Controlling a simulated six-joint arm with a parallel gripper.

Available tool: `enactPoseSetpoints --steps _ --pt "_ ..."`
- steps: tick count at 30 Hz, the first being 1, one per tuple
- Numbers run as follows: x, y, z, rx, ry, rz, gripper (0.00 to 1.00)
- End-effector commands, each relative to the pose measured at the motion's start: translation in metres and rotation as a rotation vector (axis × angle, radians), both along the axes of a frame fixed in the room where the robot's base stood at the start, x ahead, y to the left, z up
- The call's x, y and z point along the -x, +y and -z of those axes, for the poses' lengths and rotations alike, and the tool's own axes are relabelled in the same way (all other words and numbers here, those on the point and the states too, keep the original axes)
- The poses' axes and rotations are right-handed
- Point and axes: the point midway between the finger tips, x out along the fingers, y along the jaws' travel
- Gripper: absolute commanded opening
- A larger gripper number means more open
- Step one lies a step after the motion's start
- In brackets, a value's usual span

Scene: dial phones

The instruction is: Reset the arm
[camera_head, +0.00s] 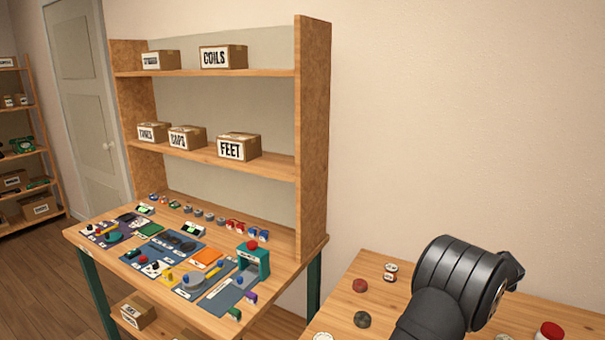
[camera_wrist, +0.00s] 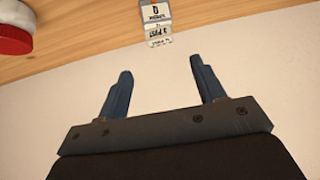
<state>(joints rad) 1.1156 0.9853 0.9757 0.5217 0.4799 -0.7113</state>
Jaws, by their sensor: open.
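My gripper (camera_wrist: 161,92) shows in the wrist view with its two dark blue fingers spread wide apart. Nothing is between the fingers. The pale wall lies behind them, and the view appears upside down. In the head view my dark arm stands over the wooden table at the lower right; the fingers cannot be made out there.
Small round items, including a red one (camera_head: 360,286), lie left of my arm.

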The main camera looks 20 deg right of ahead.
Motion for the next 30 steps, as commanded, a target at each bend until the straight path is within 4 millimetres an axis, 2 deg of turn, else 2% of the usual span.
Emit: enactPoseSetpoints --steps 3,4,9,30 --pt "0.010 0.009 -0.015 0.001 0.000 0.001 0.62" --pt "0.009 0.010 -0.012 -0.001 0.002 -0.001 0.62" --pt "-0.006 -0.006 0.010 -0.001 0.001 -0.001 0.62" --pt "-0.052 -0.051 0.078 0.000 -0.001 -0.001 0.62"
